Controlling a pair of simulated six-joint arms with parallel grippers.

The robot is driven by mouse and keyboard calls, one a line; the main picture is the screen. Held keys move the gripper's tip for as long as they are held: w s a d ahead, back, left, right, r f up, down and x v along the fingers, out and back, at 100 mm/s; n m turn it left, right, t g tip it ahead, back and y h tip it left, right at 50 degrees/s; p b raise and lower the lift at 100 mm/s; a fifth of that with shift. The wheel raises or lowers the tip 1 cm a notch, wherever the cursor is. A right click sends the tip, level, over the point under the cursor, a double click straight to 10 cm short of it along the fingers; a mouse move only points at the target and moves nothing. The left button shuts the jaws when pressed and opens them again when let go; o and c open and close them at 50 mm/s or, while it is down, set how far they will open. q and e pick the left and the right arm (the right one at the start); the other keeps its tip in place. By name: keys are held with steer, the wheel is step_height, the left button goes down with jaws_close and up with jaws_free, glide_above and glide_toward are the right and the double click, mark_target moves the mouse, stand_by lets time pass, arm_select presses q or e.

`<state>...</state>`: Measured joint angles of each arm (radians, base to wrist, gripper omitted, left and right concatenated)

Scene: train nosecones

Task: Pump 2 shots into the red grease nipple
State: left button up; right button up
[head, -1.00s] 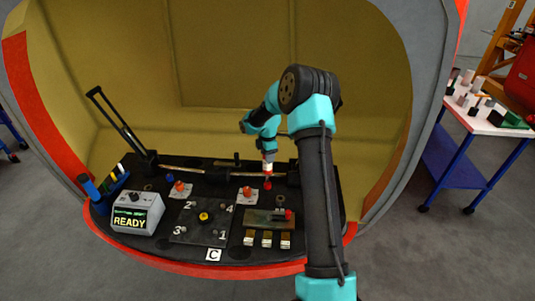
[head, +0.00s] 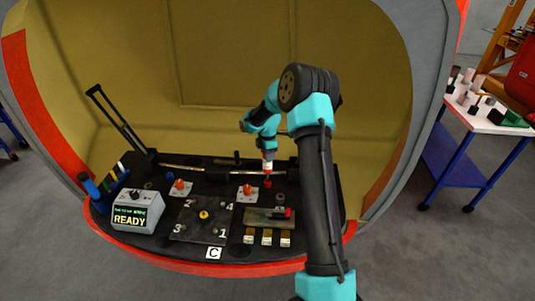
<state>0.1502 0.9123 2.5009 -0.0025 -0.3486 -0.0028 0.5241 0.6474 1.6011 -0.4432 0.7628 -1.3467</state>
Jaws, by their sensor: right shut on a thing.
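My right gripper (head: 267,153) hangs over the back right of the dark work board. It is shut on a small tool (head: 267,166) with a white and red body, seen only in part below the jaws. The red grease nipple (head: 267,184) shows directly below the tool, near the dark rail. The two are very close; whether they touch is too small to tell. My left gripper is out of view.
A grey box (head: 137,212) with a READY display stands at the front left. Two orange knobs on pale plates, a numbered pad (head: 203,217) and a metal plate (head: 262,217) with a red-tipped part lie around the board. A tall black handle (head: 120,122) rises at the left.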

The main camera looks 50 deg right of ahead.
steer(key=shift+f, duration=0.35)
stand_by(0.4)
steer(key=shift+r, duration=0.1)
steer(key=shift+r, duration=2.7)
steer(key=shift+r, duration=0.65)
steer(key=shift+f, duration=0.25)
steer(key=shift+f, duration=3.2)
